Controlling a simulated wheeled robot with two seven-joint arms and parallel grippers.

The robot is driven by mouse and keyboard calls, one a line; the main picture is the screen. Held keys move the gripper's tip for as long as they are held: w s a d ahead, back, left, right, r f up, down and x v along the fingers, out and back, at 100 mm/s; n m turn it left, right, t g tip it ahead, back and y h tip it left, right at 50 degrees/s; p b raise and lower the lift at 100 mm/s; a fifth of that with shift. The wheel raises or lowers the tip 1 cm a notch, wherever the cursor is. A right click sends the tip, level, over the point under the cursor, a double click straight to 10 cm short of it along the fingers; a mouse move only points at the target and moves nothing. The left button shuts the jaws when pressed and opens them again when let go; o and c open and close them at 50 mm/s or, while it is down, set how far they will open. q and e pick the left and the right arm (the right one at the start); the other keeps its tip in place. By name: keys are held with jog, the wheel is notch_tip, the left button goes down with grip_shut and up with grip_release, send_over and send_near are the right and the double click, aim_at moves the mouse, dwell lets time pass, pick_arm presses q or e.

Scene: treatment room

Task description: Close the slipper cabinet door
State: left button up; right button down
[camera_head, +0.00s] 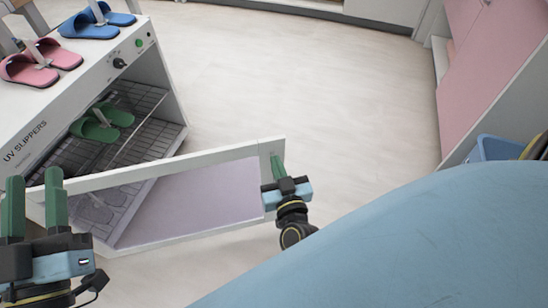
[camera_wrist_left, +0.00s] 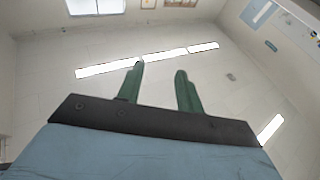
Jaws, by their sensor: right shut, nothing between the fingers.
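The white UV slippers cabinet (camera_head: 100,70) stands at the left in the head view, its front open. Its door (camera_head: 165,172), a white frame around a pale see-through panel, stands swung out from the cabinet toward the right. The door's left end is partly behind my left gripper. My right gripper (camera_head: 277,160) is shut and empty at the door's free right end; I cannot tell whether it touches the frame. My left gripper (camera_head: 35,178) is open and empty at the lower left, fingers pointing up. Its parted fingers also show in the left wrist view (camera_wrist_left: 158,70).
Green slippers (camera_head: 100,122) lie on a wire rack inside the cabinet. Pink slippers (camera_head: 42,62) and blue slippers (camera_head: 95,22) are on its top. A large light-blue surface (camera_head: 420,240) fills the lower right. The floor (camera_head: 310,90) beyond the door is clear.

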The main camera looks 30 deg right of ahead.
aim_at(271, 147)
jog(key=shift+w+d, duration=0.1)
jog(key=shift+w, duration=0.3)
jog(key=shift+b+x, duration=0.45)
jog(key=shift+x, duration=0.5)
pick_arm(q)
jog(key=shift+s+r+t+h, duration=0.2)
jog(key=shift+s+r+t, duration=0.15)
jog(key=shift+r+t, duration=0.25)
jog(key=shift+s+r+t+h, duration=0.2)
jog(key=shift+s+r+t, duration=0.1)
jog(key=shift+r+t, duration=0.25)
pick_arm(e)
jog(key=shift+w, duration=0.1)
jog(key=shift+d, duration=0.15)
